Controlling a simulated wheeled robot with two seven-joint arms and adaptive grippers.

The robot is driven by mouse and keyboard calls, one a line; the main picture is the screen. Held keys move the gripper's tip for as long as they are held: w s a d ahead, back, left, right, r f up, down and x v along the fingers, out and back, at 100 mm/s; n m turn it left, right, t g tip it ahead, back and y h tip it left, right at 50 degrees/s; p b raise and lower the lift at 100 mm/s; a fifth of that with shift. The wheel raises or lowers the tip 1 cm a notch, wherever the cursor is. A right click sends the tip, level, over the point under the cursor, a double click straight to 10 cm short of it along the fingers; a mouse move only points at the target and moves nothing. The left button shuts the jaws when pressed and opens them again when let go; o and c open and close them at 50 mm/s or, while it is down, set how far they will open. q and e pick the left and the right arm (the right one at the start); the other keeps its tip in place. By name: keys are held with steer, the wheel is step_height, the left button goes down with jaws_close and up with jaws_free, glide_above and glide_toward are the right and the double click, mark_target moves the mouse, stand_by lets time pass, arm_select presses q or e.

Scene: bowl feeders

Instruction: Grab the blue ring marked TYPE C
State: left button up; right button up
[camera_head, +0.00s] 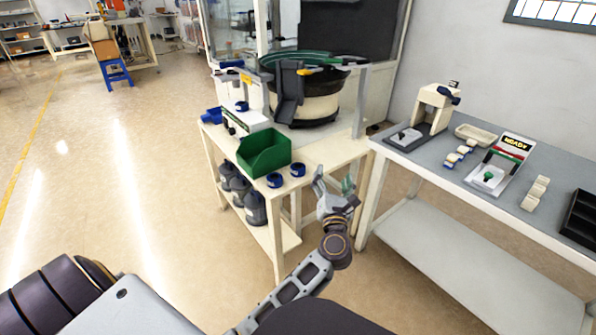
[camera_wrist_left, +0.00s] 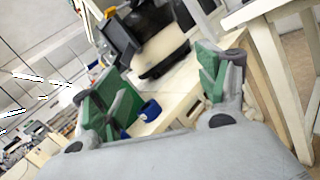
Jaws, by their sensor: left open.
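Two small blue rings lie on the cream table's front edge, a left one (camera_head: 275,180) and a right one (camera_head: 298,170), beside the green bin (camera_head: 264,152). Another blue ring (camera_head: 241,106) sits on a white box farther back. No TYPE C marking is legible. My left gripper (camera_head: 333,182) is open and empty, just right of the two front rings and apart from them. In the left wrist view a blue ring (camera_wrist_left: 150,110) shows between the open green-padded fingers, beyond them. My right gripper is not in view.
A bowl feeder (camera_head: 305,100) stands at the back of the cream table (camera_head: 325,155). A grey bench (camera_head: 455,180) with a READY sign (camera_head: 514,144) and small fixtures is at the right. A gap of floor separates the tables.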

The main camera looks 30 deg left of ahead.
arm_select(q)
steer(key=s+a+f+n+g+y, duration=0.3)
steer(key=a+f+n+g, duration=0.2)
steer(key=f+n, duration=0.1)
steer(key=shift+s+a+n+g, duration=0.25)
steer(key=shift+n+g, duration=0.05)
steer(key=shift+n, duration=0.6)
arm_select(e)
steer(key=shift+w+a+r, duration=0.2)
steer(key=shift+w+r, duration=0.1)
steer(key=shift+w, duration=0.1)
arm_select(q)
steer(key=shift+a, duration=0.1)
